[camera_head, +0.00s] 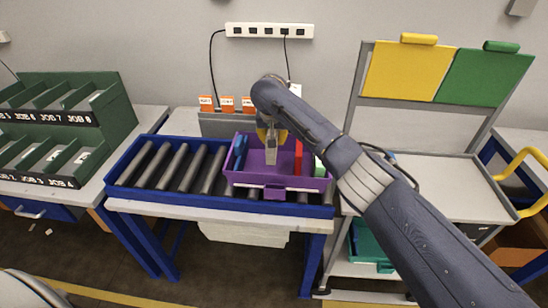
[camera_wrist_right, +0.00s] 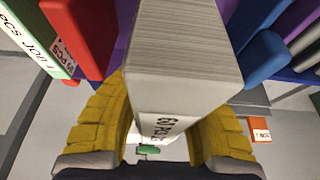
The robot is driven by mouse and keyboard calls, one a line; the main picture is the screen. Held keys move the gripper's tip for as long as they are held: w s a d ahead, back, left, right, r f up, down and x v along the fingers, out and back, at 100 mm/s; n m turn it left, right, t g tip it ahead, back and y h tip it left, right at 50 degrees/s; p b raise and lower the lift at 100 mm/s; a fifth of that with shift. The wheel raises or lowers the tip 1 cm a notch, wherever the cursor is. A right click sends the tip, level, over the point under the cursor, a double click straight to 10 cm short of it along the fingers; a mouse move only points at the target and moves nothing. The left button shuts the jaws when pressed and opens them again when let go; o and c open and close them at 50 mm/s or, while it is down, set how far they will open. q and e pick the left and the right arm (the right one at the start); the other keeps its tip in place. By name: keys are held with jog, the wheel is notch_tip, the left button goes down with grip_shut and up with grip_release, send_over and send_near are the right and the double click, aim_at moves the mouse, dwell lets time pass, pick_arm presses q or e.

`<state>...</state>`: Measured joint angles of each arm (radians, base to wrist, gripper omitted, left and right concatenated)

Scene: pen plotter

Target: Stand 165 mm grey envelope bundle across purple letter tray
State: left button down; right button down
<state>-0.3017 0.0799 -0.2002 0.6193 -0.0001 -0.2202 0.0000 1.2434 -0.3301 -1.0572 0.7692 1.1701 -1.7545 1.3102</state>
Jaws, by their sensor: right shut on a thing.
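The grey envelope bundle (camera_head: 257,160) hangs upright from my right gripper (camera_head: 269,130), in the open middle of the purple letter tray (camera_head: 276,182) in the head view. I cannot tell whether its lower end touches the tray floor. In the right wrist view the bundle (camera_wrist_right: 182,50) is clamped between the yellow finger pads of my right gripper (camera_wrist_right: 165,135), and a printed label shows on its near end. My left gripper is not in view.
A blue bundle (camera_head: 240,150) stands at the tray's left, a red one (camera_head: 298,157) and a green-and-white one (camera_head: 320,169) at its right. The tray sits on a roller conveyor (camera_head: 150,167) with blue rails. Green sorting racks (camera_head: 112,110) stand left.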

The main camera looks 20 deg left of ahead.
aim_at(271, 154)
jog(key=shift+f, duration=4.5)
jog(key=shift+f, duration=0.15)
jog(key=c, duration=1.2)
grip_release()
jog(key=shift+r, duration=0.25)
jog(key=shift+v, duration=5.95)
